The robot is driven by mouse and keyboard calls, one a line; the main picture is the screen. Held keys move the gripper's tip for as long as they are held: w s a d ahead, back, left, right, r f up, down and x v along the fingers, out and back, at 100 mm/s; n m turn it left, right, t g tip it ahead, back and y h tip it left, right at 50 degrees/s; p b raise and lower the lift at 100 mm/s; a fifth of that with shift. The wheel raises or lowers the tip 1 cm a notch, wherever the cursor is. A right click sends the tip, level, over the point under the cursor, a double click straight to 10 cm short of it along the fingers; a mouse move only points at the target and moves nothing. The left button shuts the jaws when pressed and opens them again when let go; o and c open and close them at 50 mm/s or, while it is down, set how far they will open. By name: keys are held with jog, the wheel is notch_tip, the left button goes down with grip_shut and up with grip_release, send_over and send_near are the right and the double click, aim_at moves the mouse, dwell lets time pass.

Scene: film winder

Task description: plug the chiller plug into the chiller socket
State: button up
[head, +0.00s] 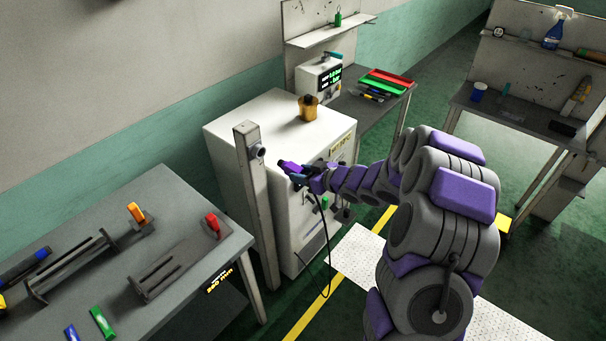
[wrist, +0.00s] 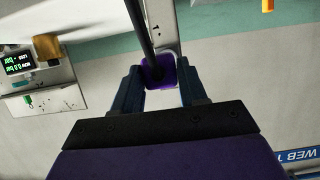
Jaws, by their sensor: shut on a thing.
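The chiller plug is a purple block (head: 289,166) held in my gripper (head: 298,176). In the wrist view the purple plug (wrist: 158,72) sits between my two dark blue fingers (wrist: 160,85), which are shut on it. A black cable (wrist: 140,28) runs from it; in the head view the cable hangs to the floor. A round grey fitting, which looks like the chiller socket (head: 258,151), sits near the top of a grey post (head: 252,190). The plug is to the right of the fitting and slightly below it in the head view, with a gap between them. The socket's opening is not clear.
A white cabinet (head: 250,125) with a gold pot (head: 308,107) on top stands behind the post. A grey workbench (head: 185,190) with red and orange clamps is at the left. Shelved benches stand at the back.

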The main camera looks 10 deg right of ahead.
aim_at(280, 161)
jog(key=shift+a+r, duration=0.1)
jog(key=shift+a, duration=0.3)
jog(key=shift+w+a+p, duration=0.8)
jog(key=shift+w+a, duration=0.3)
jog(key=shift+w, duration=0.1)
jog(key=shift+w+a+p, duration=0.2)
jog(key=shift+w+p, duration=0.4)
jog(key=shift+w, duration=0.45)
jog(key=shift+a, duration=0.45)
jog(key=shift+w+d+p, duration=0.1)
jog(key=shift+d+p, duration=0.25)
jog(key=shift+p, duration=0.25)
jog(key=shift+a, duration=0.15)
jog(key=shift+a+p, duration=0.1)
jog(key=shift+p, duration=0.2)
jog(key=shift+w+a+p, duration=0.75)
jog(key=shift+w+a, duration=0.05)
jog(key=shift+w, duration=0.35)
